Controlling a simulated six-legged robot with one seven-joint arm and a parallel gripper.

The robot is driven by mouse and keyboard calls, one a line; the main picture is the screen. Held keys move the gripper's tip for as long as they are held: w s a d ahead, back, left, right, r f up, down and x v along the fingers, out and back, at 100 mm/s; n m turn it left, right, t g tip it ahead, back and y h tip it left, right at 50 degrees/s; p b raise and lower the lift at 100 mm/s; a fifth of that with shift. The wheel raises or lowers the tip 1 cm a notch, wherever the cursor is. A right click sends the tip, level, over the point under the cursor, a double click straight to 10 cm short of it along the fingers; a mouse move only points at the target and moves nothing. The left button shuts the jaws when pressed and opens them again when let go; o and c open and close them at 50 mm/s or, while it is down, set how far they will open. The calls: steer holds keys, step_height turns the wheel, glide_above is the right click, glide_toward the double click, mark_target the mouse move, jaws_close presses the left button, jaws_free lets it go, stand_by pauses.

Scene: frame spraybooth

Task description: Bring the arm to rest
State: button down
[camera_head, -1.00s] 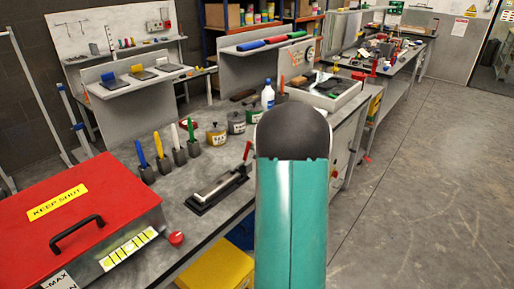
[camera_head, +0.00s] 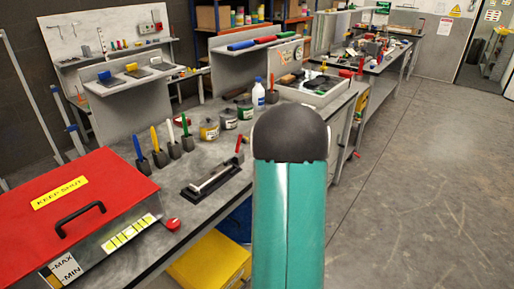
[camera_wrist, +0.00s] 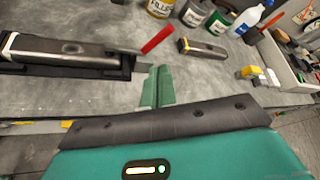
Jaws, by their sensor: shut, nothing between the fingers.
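My arm's teal link with its black rounded end stands in the middle foreground of the head view, which hides my gripper. In the wrist view my gripper (camera_wrist: 158,72) shows as two green fingers side by side, shut with nothing between them. The fingertips point toward the grey workbench (camera_wrist: 210,85), near its front edge. They are apart from the long metal tool in its black holder (camera_wrist: 70,50) at left and from the red-handled tool (camera_wrist: 157,40) beyond them. Whether the fingers touch the bench I cannot tell.
A red-lidded box (camera_head: 75,205) and a red knob (camera_head: 172,224) are at the bench's near left. Several cans (camera_head: 209,129) and a white bottle (camera_head: 258,95) stand farther back. A yellow bin (camera_head: 208,262) sits below. The floor (camera_head: 420,180) at right is clear.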

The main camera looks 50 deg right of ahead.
stand_by(0.3)
steer(key=a+r+n+g+y, duration=0.1)
steer(key=a+r+n+y, duration=0.3)
steer(key=a, duration=0.7)
steer(key=w+a+r+n+g+y, duration=0.1)
steer(key=a+r+n, duration=0.1)
steer(key=a+n, duration=0.6)
steer(key=a+r+n+g+y, duration=0.1)
steer(key=a+r+n+y, duration=0.15)
steer(key=a, duration=1.05)
steer(key=s+a+r+n+g, duration=0.2)
steer(key=s+a+n+g, duration=0.1)
steer(key=s+a+n, duration=0.9)
steer(key=s+a+f+n+h, duration=0.1)
steer(key=s+a+n+h, duration=0.3)
steer(key=s, duration=0.5)
steer(key=shift+a+f+n+g, duration=0.35)
steer(key=shift+a+n, duration=0.2)
steer(key=shift+a, duration=0.2)
